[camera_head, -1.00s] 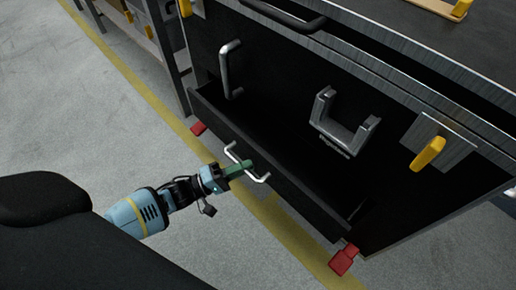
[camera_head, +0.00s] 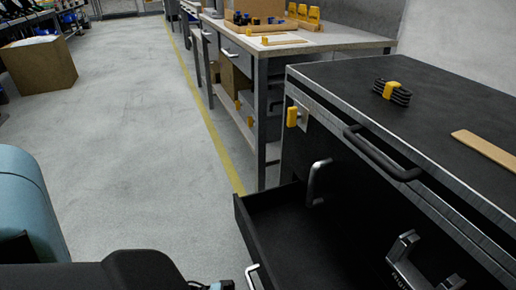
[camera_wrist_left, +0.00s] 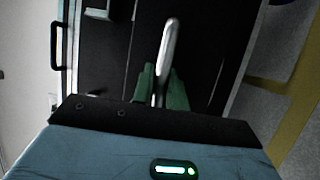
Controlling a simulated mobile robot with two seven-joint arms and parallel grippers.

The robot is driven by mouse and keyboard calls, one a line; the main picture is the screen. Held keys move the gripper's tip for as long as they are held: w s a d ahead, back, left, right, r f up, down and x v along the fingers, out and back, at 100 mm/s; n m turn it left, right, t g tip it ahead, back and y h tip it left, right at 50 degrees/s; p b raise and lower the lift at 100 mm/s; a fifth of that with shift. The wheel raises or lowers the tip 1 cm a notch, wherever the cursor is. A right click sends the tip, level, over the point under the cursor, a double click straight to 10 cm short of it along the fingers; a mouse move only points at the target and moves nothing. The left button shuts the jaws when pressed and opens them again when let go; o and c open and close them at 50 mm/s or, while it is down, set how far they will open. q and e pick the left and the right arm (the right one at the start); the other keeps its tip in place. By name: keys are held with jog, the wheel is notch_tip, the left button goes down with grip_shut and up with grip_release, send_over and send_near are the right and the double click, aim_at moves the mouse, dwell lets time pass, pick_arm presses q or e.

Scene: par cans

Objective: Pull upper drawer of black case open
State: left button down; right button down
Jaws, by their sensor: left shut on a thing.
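The black case (camera_head: 410,80) stands at the right in the head view. A black drawer (camera_head: 243,222) sticks out of its front and is open; its inside looks empty where it shows. The drawer's silver bar handle (camera_head: 252,277) is at the bottom edge of the head view. In the left wrist view, my left gripper (camera_wrist_left: 160,92) has its green fingers on both sides of the silver handle (camera_wrist_left: 168,48) and is shut on it. In the head view the fingers are cut off by the bottom edge. My right gripper is in neither view.
A black bar handle (camera_head: 382,154) runs along the case's upper edge. A yellow-banded black item (camera_head: 393,92) and a wooden strip (camera_head: 487,151) lie on top. A workbench (camera_head: 300,45) stands behind. Grey floor (camera_head: 130,130) lies open at left, with a cardboard box (camera_head: 40,65) farther off.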

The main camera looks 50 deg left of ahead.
pick_arm(q)
jog(key=c, duration=1.4)
grip_release()
jog(key=v, duration=0.7)
jog(key=shift+s+a, duration=0.3)
jog(key=shift+f, duration=0.1)
